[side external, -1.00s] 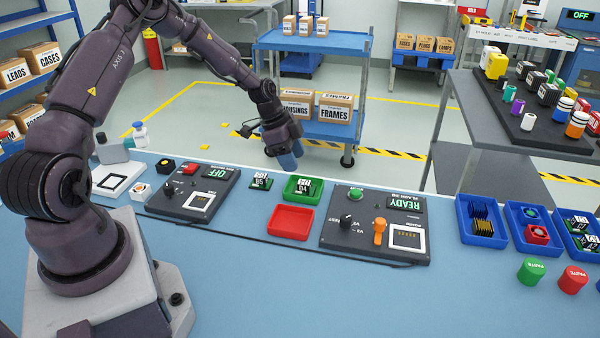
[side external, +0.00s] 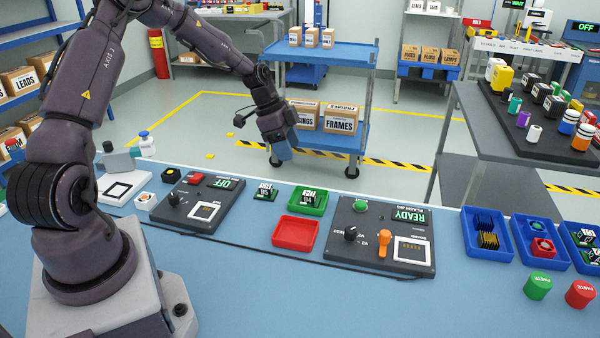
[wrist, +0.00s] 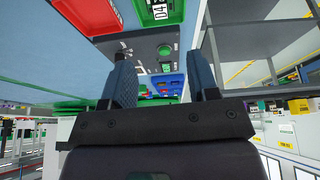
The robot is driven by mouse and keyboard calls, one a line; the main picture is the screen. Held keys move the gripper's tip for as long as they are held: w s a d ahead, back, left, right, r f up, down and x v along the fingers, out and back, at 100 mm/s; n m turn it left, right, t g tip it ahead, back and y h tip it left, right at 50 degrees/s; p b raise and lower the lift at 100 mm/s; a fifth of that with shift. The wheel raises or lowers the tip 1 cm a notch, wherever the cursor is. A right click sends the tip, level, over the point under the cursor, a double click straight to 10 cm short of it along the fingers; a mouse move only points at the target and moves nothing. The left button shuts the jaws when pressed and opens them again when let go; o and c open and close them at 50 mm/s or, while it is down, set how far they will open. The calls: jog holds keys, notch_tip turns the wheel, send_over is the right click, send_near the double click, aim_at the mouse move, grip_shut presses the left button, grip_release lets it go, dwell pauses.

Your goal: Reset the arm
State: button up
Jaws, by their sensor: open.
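My gripper (side external: 284,153) hangs in the air above the back edge of the blue workbench (side external: 230,280). In the wrist view its two blue fingers (wrist: 160,82) stand apart with nothing between them. A green tray (side external: 293,206) holding a board marked 04 (side external: 309,197) sits on the bench below and in front of it. An empty red tray (side external: 295,247) is nearer the camera. Another small board (side external: 265,193) lies left of the green tray. The gripper touches none of these.
A black READY panel (side external: 338,240) with an orange lever (side external: 384,243) stands right of the trays; an OFF panel (side external: 182,216) stands left. Blue bins (side external: 468,248) and paste jars (side external: 538,286) are at right. A blue cart (side external: 372,48) stands behind the bench.

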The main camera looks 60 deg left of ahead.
jog(key=s+d+r+n+t+y, duration=0.2)
jog(key=s+d+r+n, duration=0.6)
jog(key=s+d+r, duration=1.1)
jog(key=s+r+y, duration=0.1)
jog(key=s+r, duration=0.1)
jog(key=s, duration=0.1)
jog(key=shift+s+d, duration=0.15)
jog(key=shift+s, duration=0.1)
